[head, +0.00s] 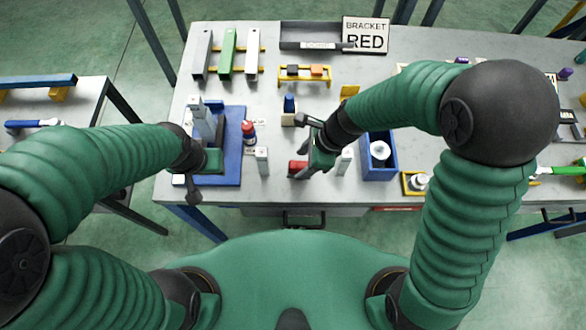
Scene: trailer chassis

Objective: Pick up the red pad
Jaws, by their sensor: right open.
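A small red block (298,168), which looks like the red pad, lies near the table's front edge in the head view. My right gripper (316,166) is open just to the right of it, with its jaws low over the table. The gripper partly covers that area, and I cannot tell whether a finger touches the red block. My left gripper (197,176) is over the blue fixture (231,174) at the table's left. Its fingers are too unclear to tell whether they are open or shut.
A blue bin (380,172) holding a white round part stands right of my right gripper. A red-capped bottle (249,132) stands beside the blue fixture. A "BRACKET RED" sign (365,35) is at the back.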

